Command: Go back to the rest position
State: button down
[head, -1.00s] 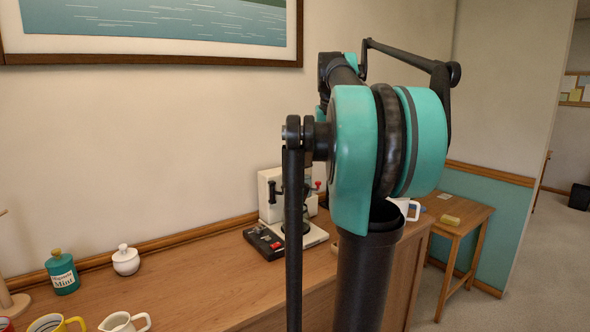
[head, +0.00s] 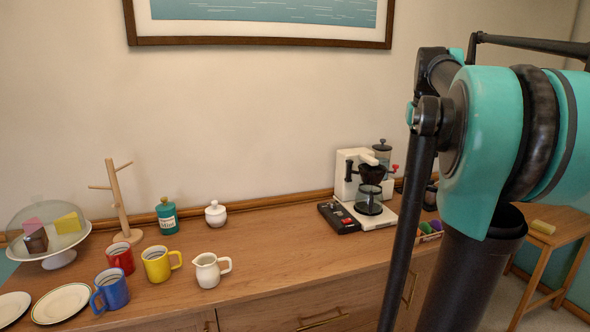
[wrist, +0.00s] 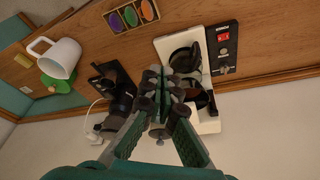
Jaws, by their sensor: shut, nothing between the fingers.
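My gripper (wrist: 165,84) shows in the wrist view with its fingertips together and nothing between them. It appears in front of the white coffee maker (wrist: 209,124), which stands upside down in that view. I cannot tell its exact distance from the machine. In the head view my arm fills the right side, and my gripper is not in that picture. The coffee maker (head: 352,164) stands at the back right of the wooden sideboard (head: 268,246), partly near my arm in the picture.
Red (head: 120,258), yellow (head: 156,264) and blue mugs (head: 112,289), a cream jug (head: 207,271) and a mug tree (head: 117,194) stand left on the sideboard. A domed cake stand (head: 58,259) is farther left.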

jog(key=s+a+f, duration=0.4)
jog(key=f, duration=0.5)
jog(key=s+a+f+n, duration=0.1)
jog(key=s+a+f, duration=0.3)
jog(key=f, duration=0.5)
jog(key=s+a+f+n, duration=0.1)
jog(key=s+a+f, duration=0.3)
jog(key=f, duration=0.4)
jog(key=shift+a+f+t+y, duration=0.3)
jog(key=shift+a+f, duration=0.05)
jog(key=shift+f, duration=0.05)
jog(key=s+a+f, duration=0.3)
jog(key=s+f, duration=0.7)
jog(key=s, duration=0.1)
jog(key=shift+a+f+n, duration=0.25)
jog(key=shift+a+n, duration=0.05)
jog(key=shift+n, duration=0.1)
